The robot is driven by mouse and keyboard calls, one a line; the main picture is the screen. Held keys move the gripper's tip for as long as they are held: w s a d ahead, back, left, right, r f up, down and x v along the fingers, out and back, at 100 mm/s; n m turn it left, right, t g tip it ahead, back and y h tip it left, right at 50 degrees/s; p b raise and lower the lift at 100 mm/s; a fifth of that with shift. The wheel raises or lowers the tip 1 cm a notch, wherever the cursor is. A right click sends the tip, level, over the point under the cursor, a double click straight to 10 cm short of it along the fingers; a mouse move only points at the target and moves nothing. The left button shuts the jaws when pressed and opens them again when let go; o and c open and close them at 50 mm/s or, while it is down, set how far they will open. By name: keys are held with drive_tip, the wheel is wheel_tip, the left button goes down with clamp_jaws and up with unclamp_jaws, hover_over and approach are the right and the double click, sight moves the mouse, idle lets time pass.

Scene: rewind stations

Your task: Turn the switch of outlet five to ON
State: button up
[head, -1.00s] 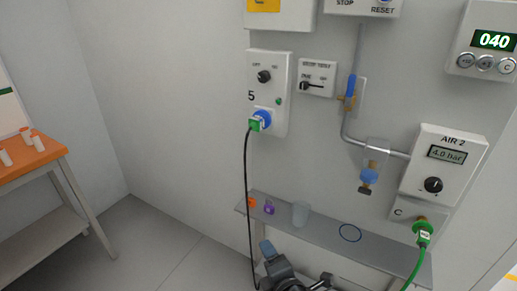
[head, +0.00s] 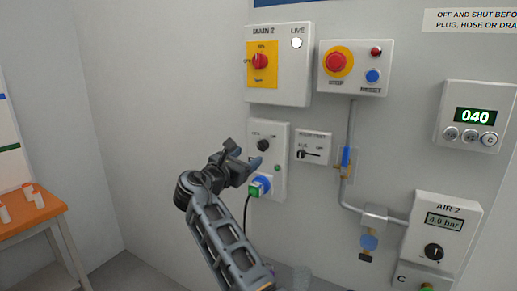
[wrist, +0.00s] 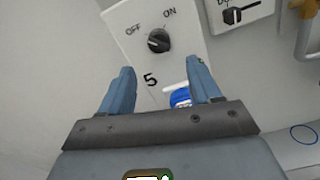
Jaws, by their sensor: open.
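The outlet five box (head: 282,135) is a white panel on the wall with a black rotary switch (head: 263,145) on its upper part. In the wrist view the switch (wrist: 158,40) sits between the OFF and ON labels, and its ridge seems to lean toward the OFF side. A blue socket (head: 264,185) with a green plug (head: 256,190) is below it. My gripper (head: 244,155) is open and empty in front of the box, apart from the switch. In the wrist view its blue fingers (wrist: 162,68) lie below the switch, on either side of the number 5.
A small lever switch box (head: 313,147) is just to the right. Above are the MAIN 2 box (head: 290,85) and a STOP/RESET box (head: 370,85). A pipe with a blue-handled valve (head: 346,158) runs down the wall. An orange-topped table (head: 45,212) stands at left.

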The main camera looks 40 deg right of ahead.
sight(260, 148)
drive_tip(key=p+x, duration=0.1)
drive_tip(key=x, duration=0.6)
drive_tip(key=shift+w+d, duration=0.15)
drive_tip(key=shift+d, duration=0.2)
drive_tip(key=c, duration=1)
